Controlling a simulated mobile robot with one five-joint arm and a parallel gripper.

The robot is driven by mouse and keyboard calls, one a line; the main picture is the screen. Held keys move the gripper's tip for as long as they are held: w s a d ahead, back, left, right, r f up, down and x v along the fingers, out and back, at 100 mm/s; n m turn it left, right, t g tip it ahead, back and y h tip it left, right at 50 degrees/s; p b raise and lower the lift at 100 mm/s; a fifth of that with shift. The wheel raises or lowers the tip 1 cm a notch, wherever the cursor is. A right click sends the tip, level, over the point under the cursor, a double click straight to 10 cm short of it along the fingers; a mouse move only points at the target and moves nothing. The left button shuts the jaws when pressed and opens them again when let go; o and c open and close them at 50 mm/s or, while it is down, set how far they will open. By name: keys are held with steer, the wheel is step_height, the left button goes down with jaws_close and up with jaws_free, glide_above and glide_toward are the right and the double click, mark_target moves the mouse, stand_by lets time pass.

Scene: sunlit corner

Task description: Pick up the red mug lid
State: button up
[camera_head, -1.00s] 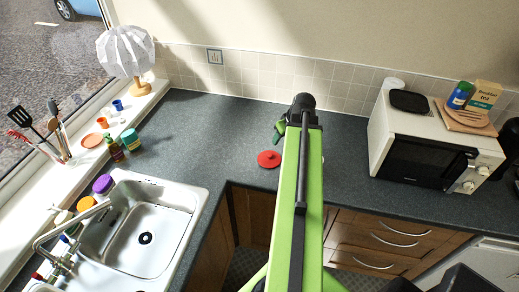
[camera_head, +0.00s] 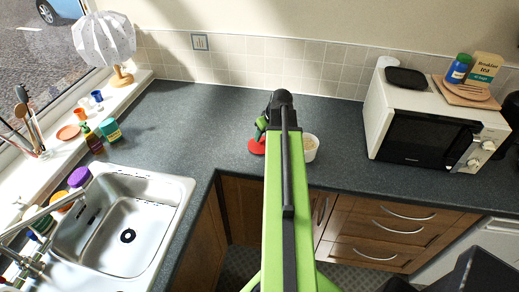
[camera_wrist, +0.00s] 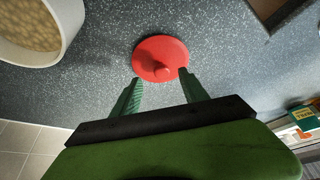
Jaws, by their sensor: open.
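The red mug lid (camera_head: 256,147) lies flat on the dark worktop near its front edge in the head view, partly covered by my arm. In the wrist view the lid (camera_wrist: 160,57) is a round red disc with a small knob, just beyond my fingertips. My gripper (camera_wrist: 158,84) is open and empty, with its green fingers apart and the right one reaching the lid's near edge. I cannot tell if it touches. In the head view my gripper (camera_head: 262,124) shows beside the lid, mostly hidden by the arm.
A white pot with pale contents (camera_head: 309,148) stands just right of the lid; it also shows in the wrist view (camera_wrist: 40,32). The sink (camera_head: 125,222) is at left and the microwave (camera_head: 430,130) at right. The worktop behind the lid is clear.

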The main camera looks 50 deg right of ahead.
mark_target(261, 140)
steer(key=b+x, duration=0.3)
steer(key=x, duration=0.2)
steer(key=shift+w+a+b, duration=0.1)
steer(key=shift+b, duration=0.25)
steer(key=shift+r, duration=0.25)
steer(key=shift+c, duration=0.3)
jaws_close()
